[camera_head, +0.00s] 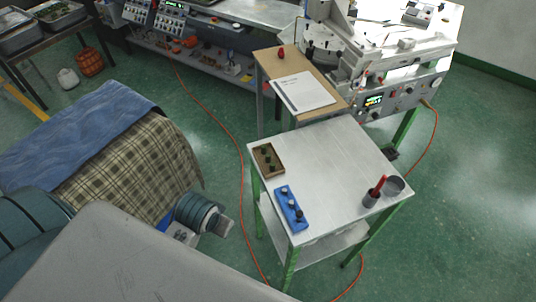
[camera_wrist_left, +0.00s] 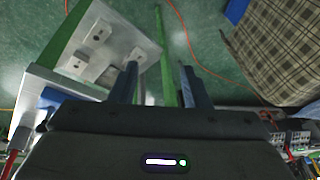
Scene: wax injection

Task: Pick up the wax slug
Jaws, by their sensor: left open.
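A brown tray (camera_head: 268,159) with several small dark green pieces (camera_head: 266,154) lies at the left of the metal table (camera_head: 325,170). A blue tray (camera_head: 291,208) with small pale and dark pieces lies near the table's front left edge. I cannot tell which of these pieces is the wax slug. My left gripper (camera_head: 224,228) is left of the table, apart from both trays. In the left wrist view its two dark fingers (camera_wrist_left: 160,88) are apart, with nothing held between them. My right gripper is not in view.
The tabletop's middle is clear. A wooden stand (camera_head: 275,68) with a white sheet (camera_head: 304,92) adjoins behind. An orange hose (camera_head: 242,190) crosses the floor.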

